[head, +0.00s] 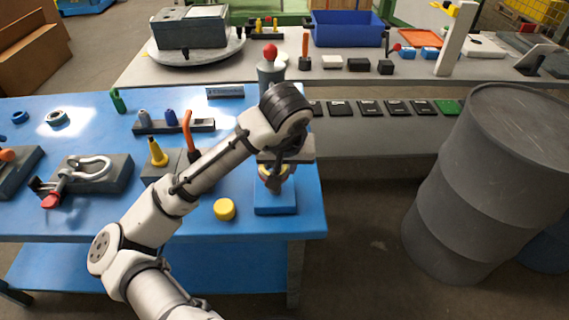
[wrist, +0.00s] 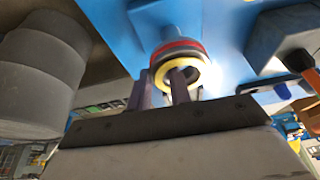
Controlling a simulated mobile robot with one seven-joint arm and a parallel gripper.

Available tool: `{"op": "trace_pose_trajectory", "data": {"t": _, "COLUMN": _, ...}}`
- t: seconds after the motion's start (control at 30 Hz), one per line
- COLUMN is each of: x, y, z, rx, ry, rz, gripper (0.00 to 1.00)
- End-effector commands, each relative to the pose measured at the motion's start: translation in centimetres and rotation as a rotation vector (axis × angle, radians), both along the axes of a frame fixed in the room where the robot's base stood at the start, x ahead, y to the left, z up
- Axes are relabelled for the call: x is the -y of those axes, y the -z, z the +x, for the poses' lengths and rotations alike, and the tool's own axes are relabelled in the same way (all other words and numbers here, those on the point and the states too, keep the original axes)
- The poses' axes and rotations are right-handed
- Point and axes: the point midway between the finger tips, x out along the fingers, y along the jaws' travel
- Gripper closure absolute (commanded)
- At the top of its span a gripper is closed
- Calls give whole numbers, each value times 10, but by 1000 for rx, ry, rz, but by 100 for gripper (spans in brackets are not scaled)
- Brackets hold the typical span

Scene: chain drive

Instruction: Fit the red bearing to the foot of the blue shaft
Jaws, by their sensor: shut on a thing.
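A red ring with a pale yellow inner ring, the red bearing (wrist: 178,47), shows in the wrist view just beyond my fingers. My gripper (wrist: 179,80) is shut on it, with one finger reaching into the ring's opening. In the head view my gripper (head: 270,180) points down just above a blue block (head: 275,208) near the table's right front corner. The bearing is mostly hidden there by my gripper. A blue part (wrist: 163,16) lies right behind the bearing in the wrist view.
A yellow cylinder (head: 224,209) stands left of the block. A grey drum (head: 485,180) stands off the table's right side.

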Motion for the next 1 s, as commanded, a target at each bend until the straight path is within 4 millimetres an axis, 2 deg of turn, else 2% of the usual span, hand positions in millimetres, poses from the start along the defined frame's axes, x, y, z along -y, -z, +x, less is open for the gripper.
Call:
{"op": "trace_pose_trajectory", "data": {"t": 0.27, "x": 0, "y": -10, "z": 0, "rx": 0, "ry": 0, "rz": -1, "gripper": 100}}
{"op": "trace_pose_trajectory", "data": {"t": 1.0, "x": 0, "y": -10, "z": 1, "rx": 0, "ry": -4, "rz": -3, "gripper": 100}}
